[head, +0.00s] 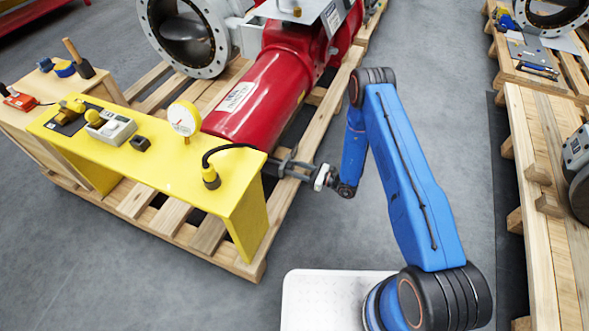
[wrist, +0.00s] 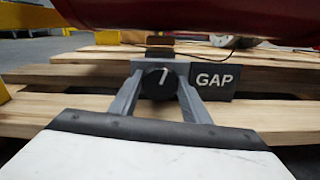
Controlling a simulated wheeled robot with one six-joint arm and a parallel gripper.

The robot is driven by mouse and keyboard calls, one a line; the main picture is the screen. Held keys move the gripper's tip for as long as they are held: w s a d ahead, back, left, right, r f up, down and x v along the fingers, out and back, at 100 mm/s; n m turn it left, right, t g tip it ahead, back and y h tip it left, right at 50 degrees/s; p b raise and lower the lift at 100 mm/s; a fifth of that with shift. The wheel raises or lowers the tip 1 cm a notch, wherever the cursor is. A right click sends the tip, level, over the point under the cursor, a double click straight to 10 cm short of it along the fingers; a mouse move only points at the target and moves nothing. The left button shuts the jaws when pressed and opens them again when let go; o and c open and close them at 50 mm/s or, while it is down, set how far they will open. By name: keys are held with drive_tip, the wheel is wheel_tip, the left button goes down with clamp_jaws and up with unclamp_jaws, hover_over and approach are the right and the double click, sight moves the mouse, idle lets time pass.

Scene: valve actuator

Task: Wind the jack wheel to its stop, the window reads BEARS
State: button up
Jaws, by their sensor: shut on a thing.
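The jack wheel is a small round black knob (wrist: 158,84) with a white pointer mark, tilted slightly right of upright. The window is a dark plate (wrist: 213,81) just right of the knob, and it reads GAP in white letters. My gripper (wrist: 160,78) has its two grey fingers on the left and right sides of the knob, shut on it. In the head view my gripper (head: 284,167) reaches left toward the near end of the red actuator cylinder (head: 262,98). The knob and window cannot be made out in that view.
A yellow bench (head: 160,165) with a gauge (head: 185,118) and a black cable (head: 228,147) stands close left of my gripper. The actuator rests on a wooden pallet (head: 207,236). Another pallet (head: 537,190) stands at the right.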

drive_tip(key=m, duration=0.3)
drive_tip(key=shift+m, duration=2.2)
drive_tip(key=shift+d+f, duration=0.1)
drive_tip(key=o, duration=1)
drive_tip(key=shift+o, duration=0.2)
